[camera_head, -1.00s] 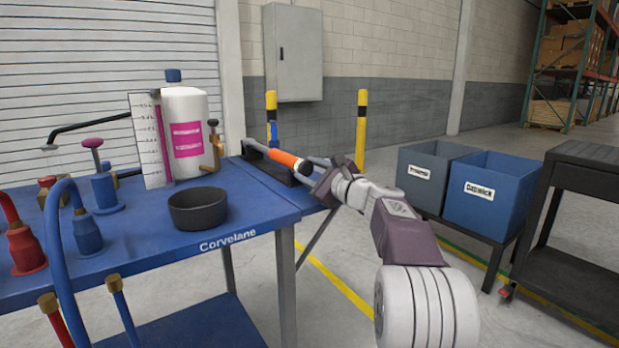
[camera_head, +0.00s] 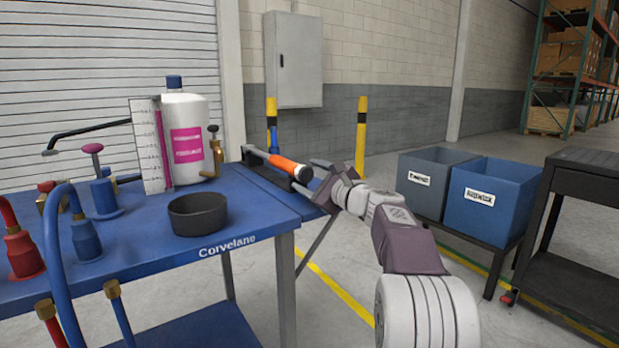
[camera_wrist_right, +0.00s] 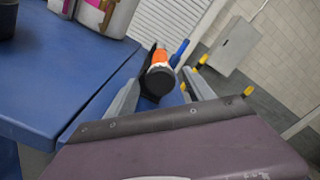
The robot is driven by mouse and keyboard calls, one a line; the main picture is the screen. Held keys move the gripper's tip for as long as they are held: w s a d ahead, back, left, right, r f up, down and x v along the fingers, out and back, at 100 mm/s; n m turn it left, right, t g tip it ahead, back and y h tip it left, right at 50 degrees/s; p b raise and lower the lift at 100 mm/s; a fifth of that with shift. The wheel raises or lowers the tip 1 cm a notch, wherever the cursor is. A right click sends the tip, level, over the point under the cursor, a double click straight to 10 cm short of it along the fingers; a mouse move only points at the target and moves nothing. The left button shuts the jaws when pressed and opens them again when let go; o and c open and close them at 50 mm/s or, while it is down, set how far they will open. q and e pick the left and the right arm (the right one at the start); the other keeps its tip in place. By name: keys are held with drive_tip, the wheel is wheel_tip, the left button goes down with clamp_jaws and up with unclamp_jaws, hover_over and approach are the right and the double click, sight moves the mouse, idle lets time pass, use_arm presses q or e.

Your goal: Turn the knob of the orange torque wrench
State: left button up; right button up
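The orange torque wrench (camera_head: 285,164) lies on a black holder (camera_head: 270,172) at the right edge of the blue bench. Its black end knob (camera_head: 303,174) points toward my right gripper. My right gripper (camera_head: 318,177) comes in from the right at the knob end. In the right wrist view its two fingers (camera_wrist_right: 160,92) stand wide apart, one on each side of the black knob (camera_wrist_right: 158,82), with visible gaps. The orange handle (camera_wrist_right: 160,57) shows behind the knob. Whether the knob is fully between the fingertips is hard to tell. My left gripper is not in view.
The blue bench (camera_head: 150,262) carries a black bowl (camera_head: 197,214), a white bottle (camera_head: 186,130), a white scale panel (camera_head: 150,148) and several hose fittings. A grey bin (camera_head: 425,185) and a blue bin (camera_head: 488,200) stand right of my arm, beside a dark cart (camera_head: 580,230).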

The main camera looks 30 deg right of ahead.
drive_tip(key=s, duration=0.9)
drive_tip(key=shift+d+p, duration=0.35)
drive_tip(key=shift+p, duration=0.05)
